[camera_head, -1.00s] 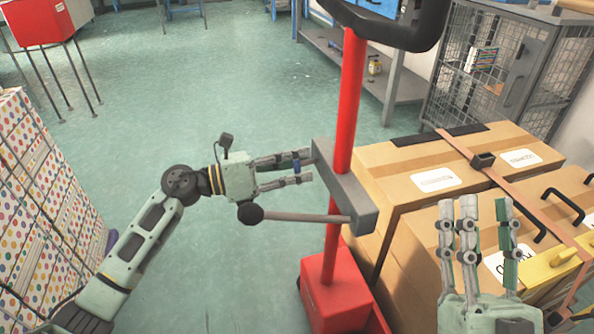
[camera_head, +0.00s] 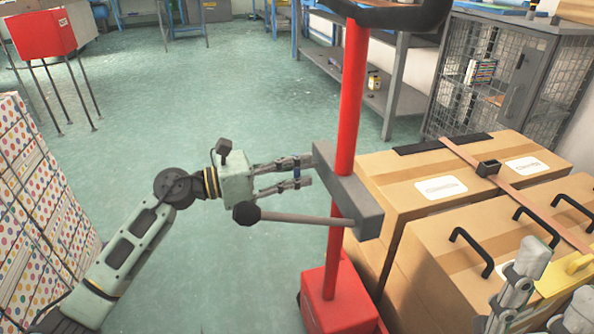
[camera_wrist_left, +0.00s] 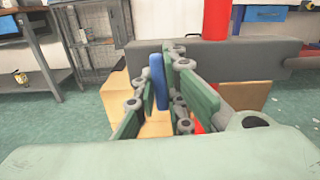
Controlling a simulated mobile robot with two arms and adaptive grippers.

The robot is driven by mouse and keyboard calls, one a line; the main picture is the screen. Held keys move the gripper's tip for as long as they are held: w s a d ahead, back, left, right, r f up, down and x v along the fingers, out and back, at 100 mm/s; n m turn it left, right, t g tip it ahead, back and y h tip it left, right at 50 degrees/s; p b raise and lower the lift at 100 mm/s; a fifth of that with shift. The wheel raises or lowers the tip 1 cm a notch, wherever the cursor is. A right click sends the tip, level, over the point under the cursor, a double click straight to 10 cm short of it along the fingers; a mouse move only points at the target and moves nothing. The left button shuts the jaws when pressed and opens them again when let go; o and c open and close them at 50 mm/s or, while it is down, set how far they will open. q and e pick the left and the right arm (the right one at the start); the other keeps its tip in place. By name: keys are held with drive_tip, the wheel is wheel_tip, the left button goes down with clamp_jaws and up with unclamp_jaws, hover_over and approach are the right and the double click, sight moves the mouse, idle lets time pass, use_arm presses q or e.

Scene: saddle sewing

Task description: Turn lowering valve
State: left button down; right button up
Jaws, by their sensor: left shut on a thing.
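The lowering valve appears to be a small blue lever (camera_head: 296,167) beside a grey block (camera_head: 345,190) on a red upright post. It also shows in the left wrist view as a blue lever (camera_wrist_left: 158,82) upright between the fingers. My left gripper (camera_head: 304,171) reaches it from the left and is shut on it. The lever's mounting is hidden by the fingers and block.
A grey bar with a black knob (camera_head: 246,213) sticks out from the block just below my left gripper. The red post (camera_head: 351,100) rises from a red base (camera_head: 325,300). Strapped cardboard boxes (camera_head: 400,190) stand right of it. A dotted stack (camera_head: 30,190) stands at left; the floor between is clear.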

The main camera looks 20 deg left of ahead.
idle(0.4)
use_arm(q)
drive_tip(key=c, duration=1.8)
unclamp_jaws()
drive_tip(key=v, duration=1.2)
drive_tip(key=shift+f, duration=0.1)
